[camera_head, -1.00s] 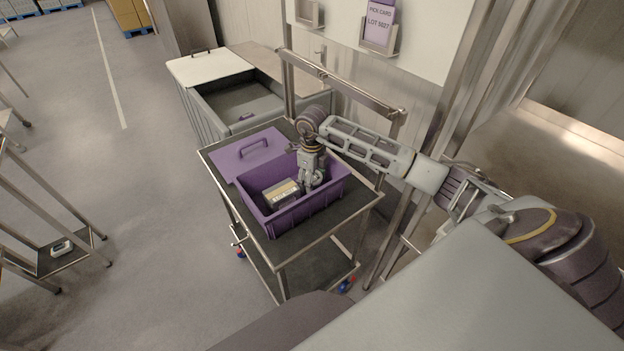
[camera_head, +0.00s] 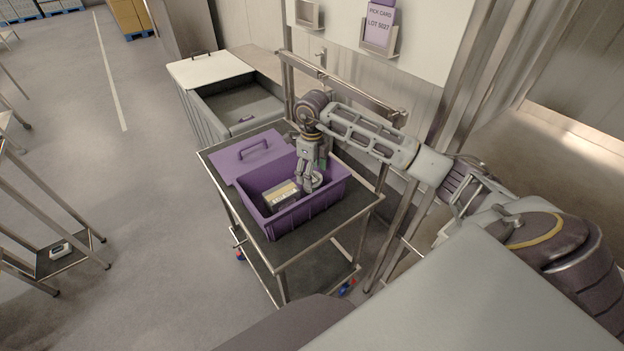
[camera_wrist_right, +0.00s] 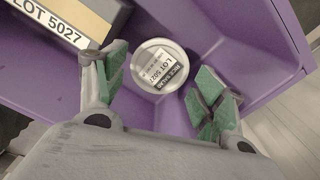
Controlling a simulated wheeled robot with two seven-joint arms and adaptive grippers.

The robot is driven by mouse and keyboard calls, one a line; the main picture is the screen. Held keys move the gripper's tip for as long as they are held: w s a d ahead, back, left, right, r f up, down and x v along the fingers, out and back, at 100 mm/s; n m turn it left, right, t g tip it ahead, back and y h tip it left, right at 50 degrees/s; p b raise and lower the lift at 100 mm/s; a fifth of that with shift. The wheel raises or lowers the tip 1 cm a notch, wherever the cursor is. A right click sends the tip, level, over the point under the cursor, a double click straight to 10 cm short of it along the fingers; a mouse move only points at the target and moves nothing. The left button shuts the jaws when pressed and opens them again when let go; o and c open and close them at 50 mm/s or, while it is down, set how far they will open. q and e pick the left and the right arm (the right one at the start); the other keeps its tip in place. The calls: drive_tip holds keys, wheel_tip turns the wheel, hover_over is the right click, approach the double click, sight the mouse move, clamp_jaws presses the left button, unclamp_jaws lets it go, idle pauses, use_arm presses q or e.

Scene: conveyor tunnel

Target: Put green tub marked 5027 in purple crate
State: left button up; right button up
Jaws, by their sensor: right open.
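The tub (camera_wrist_right: 159,66) stands inside the purple crate (camera_head: 314,213), its round pale lid marked LOT 5027 facing up in the right wrist view. I cannot make out green on the tub itself. In the head view it is a small round shape (camera_head: 316,180) at the crate's right end. My right gripper (camera_head: 308,186) points down into the crate, open, its green-padded fingers on either side of the tub. In the right wrist view a gap shows between the right gripper's pads (camera_wrist_right: 163,82) and the lid. My left gripper is out of view.
A box (camera_head: 281,194) marked LOT 5027 lies beside the tub in the crate. The purple lid (camera_head: 246,157) lies behind the crate on the cart (camera_head: 366,198). A grey bin (camera_head: 196,108) stands behind; a pick card reading LOT 5027 (camera_head: 379,22) hangs above.

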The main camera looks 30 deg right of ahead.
wheel_tip(320, 180, up, 8)
drive_tip(key=b, duration=0.1)
idle(0.4)
